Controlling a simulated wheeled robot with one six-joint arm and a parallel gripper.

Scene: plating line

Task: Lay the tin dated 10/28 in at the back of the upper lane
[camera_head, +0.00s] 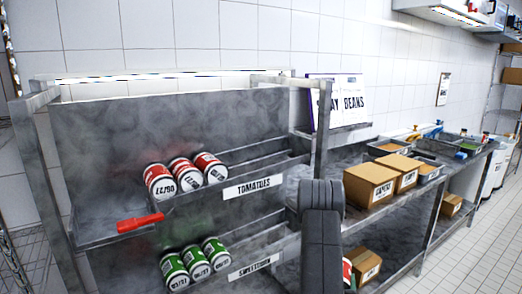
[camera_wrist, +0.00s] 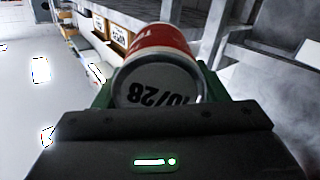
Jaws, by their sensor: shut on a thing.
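The tin dated 10/28 (camera_wrist: 155,85), red and white with its lid toward the camera, is held in my gripper (camera_wrist: 160,92); the date reads upside down in the wrist view. Green fingers close on both its sides. In the head view a red-and-white tin (camera_head: 347,272) shows low beside my dark arm, which hides most of my gripper. The upper lane, labelled TOMATOES (camera_head: 253,187), holds three red tins (camera_head: 186,176) lying in a row on their sides toward its left part. Their dates are hard to read.
A red handle-like object (camera_head: 140,222) lies at the upper lane's left front. The lower lane, labelled SWEETCORN (camera_head: 251,268), holds three green tins (camera_head: 195,262). A metal post (camera_head: 321,140) stands at the rack's right end. Cardboard boxes (camera_head: 371,184) stand on the bench to the right.

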